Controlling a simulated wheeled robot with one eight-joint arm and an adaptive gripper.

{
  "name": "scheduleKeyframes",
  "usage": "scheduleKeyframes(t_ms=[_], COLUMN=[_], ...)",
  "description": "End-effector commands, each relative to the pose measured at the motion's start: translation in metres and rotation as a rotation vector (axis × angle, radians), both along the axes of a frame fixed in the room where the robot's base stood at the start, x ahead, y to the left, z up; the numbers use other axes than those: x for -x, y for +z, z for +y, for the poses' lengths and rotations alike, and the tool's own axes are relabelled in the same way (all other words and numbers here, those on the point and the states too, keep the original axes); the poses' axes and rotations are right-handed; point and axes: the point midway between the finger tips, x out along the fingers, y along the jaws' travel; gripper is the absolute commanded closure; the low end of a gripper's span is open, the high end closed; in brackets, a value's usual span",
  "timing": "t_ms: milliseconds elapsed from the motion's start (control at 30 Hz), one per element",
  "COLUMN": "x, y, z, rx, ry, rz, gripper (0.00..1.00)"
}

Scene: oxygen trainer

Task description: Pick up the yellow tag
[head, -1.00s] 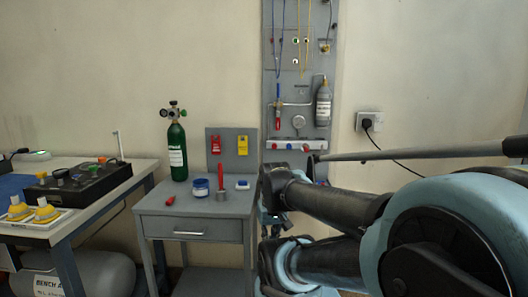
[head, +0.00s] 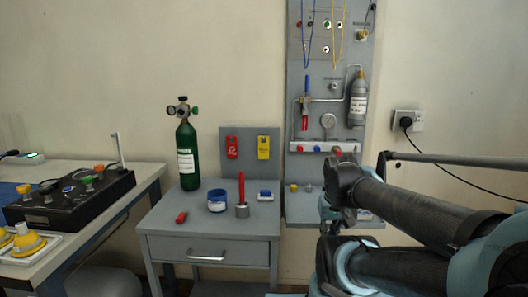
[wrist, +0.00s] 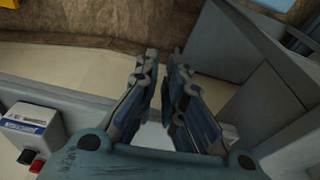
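The yellow tag (head: 263,147) hangs on the grey upright panel (head: 250,133) at the back of the small grey cabinet, right of a red tag (head: 232,147). My gripper (wrist: 164,54) shows in the wrist view with a narrow gap between its fingers and nothing visible between them. In the head view my arm reaches in from the right, and I cannot make out the fingertips there. The tag is apart from my arm. A yellow patch at the top edge of the wrist view is too cropped to identify.
The cabinet top (head: 165,221) holds a green cylinder (head: 187,154), a blue-and-white jar (head: 217,199), a red-handled tool (head: 242,200) and small items. A tall grey wall board (head: 311,101) with hoses and a grey bottle (head: 358,100) stands right. A bench is left.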

Motion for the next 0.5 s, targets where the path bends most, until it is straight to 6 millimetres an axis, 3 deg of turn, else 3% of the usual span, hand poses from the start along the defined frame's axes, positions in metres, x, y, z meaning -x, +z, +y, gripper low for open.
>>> scheduleKeyframes(t_ms=[67, 167, 500], x=[0.003, -0.009, -0.089], y=[0.007, 0.028, 0.152], z=[0.001, 0.001, 0.029], rx=[-0.004, -0.017, -0.088], ry=[-0.016, -0.069, -0.432], rz=[-0.002, 0.005, 0.059], gripper=[0.91, 0.91, 0.91])
